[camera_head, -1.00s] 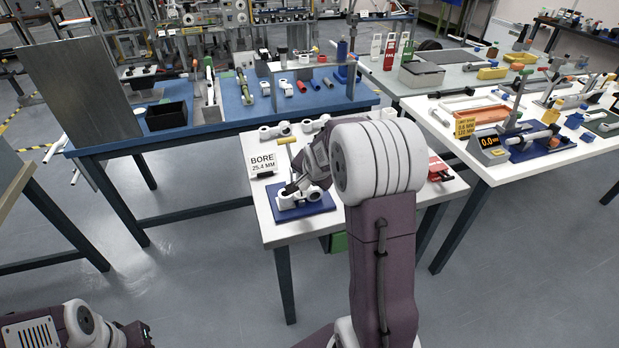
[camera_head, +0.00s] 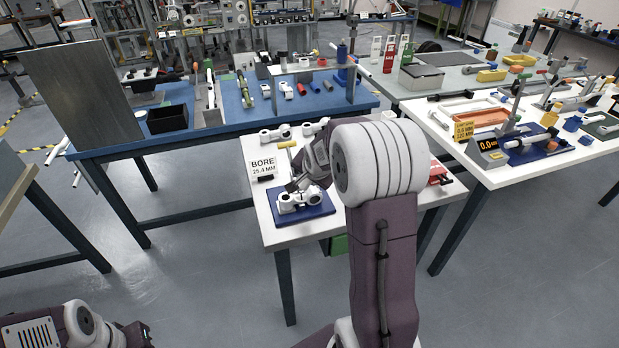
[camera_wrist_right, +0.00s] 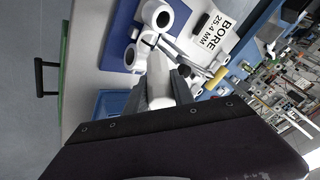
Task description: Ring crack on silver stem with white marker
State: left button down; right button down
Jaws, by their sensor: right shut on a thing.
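A pale, silver-white stem with round clamp ends (camera_head: 289,203) is at a blue pad (camera_head: 318,211) on the small white table. It also shows in the right wrist view (camera_wrist_right: 157,14), its clamp end over the pad. In the head view my right arm hides part of the grip. No crack can be made out. I cannot pick out a white marker. My left gripper (camera_head: 138,336) is at the bottom left, away from the tables; its jaws are unclear.
A BORE 25.4 MM sign (camera_head: 262,167) and a yellow-handled tool (camera_head: 287,145) stand behind the pad. More pale stems (camera_head: 275,134) lie at the table's back. A blue bench (camera_head: 236,122) with parts is behind; another white table (camera_head: 470,168) is at right.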

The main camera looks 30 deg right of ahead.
notch_tip(320, 180, up, 5)
jog(key=p, duration=0.3)
jog(key=shift+r, duration=0.1)
jog(key=s+a+f+n+y, duration=0.1)
jog(key=s+a+f, duration=0.1)
jog(key=a, duration=0.3)
jog(key=s+a+f+n+y, duration=0.1)
jog(key=s+a+f, duration=0.1)
jog(key=a+f, duration=0.2)
jog(key=s+a+f+n+p, duration=0.1)
jog(key=s+a+f+n, duration=0.1)
jog(key=a, duration=0.4)
jog(key=shift+s+a+f+t+y, duration=0.3)
jog(key=shift+s+f+y, duration=0.1)
jog(key=shift+s, duration=0.1)
